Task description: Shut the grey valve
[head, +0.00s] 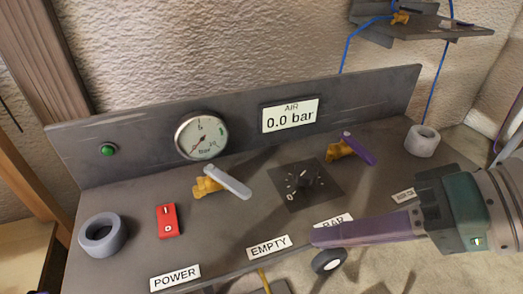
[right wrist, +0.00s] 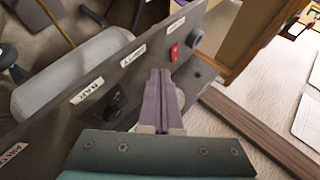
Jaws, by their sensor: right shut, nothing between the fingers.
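The grey valve has a yellow brass body (head: 207,187) and a light grey lever (head: 230,182). It sits on the dark bench top below the round gauge (head: 201,136) in the head view. The lever slants down to the right, at an angle across the body. My right gripper (head: 314,238) has purple fingers, shut and empty, right of the valve and apart from it, near the front edge by the BAR label. In the right wrist view the shut fingers (right wrist: 161,74) point over the panel. A pale shape beside them is partly hidden and unclear. My left gripper is out of view.
A purple-lever valve (head: 357,149) and a black dial (head: 305,187) are right of the grey valve. A red switch (head: 168,220) and grey ring (head: 102,235) are left. The AIR display (head: 290,115) reads 0.0 bar.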

